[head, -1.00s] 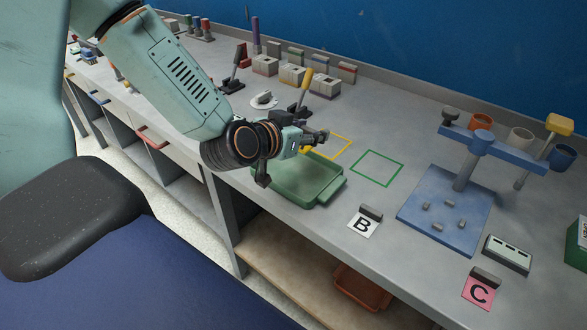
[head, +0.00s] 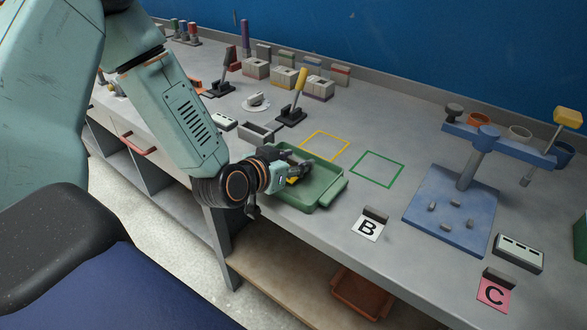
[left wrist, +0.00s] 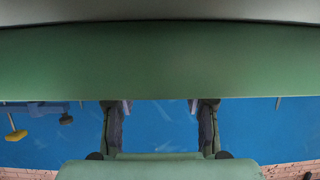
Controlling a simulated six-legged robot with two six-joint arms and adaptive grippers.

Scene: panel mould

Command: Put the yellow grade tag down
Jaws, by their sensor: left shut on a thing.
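My left gripper (head: 297,174) is low over the green tray (head: 330,196) at the bench's front edge, in the head view. It is shut on the yellow grade tag (head: 296,180), of which only a small yellow patch shows at the fingertips. The fingers and my wrist hide the rest. I cannot tell whether the tag touches the tray. In the left wrist view two dark fingers (left wrist: 160,128) show against blue, below a wide green band; the tag cannot be made out there. My right gripper is not in view.
A yellow outline (head: 326,146) and a green outline (head: 377,169) lie empty behind the tray. A yellow-handled lever (head: 300,84) and a grey box (head: 256,133) stand farther back. Card B (head: 367,227) and a blue stand (head: 450,215) are to the right.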

